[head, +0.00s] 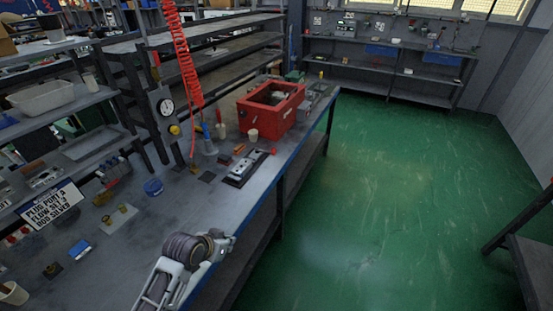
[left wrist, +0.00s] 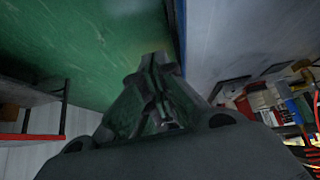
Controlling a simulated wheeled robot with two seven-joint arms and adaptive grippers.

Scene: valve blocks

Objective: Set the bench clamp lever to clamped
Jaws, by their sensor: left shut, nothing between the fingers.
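A grey metal fixture (head: 246,166) on a dark plate lies near the bench's right edge, with a small red knob (head: 273,151) at its far end. It may be the bench clamp with its lever; the lever's position is too small to tell. My left gripper (head: 160,288) is at the bottom of the head view, over the near bench edge, well short of the fixture. It is shut and empty, its fingers pointing toward the bottom of the picture. The shut fingers (left wrist: 156,90) also show in the left wrist view. My right gripper is not in view.
A red coiled hose (head: 184,60) hangs above. The green floor (head: 365,190) is clear.

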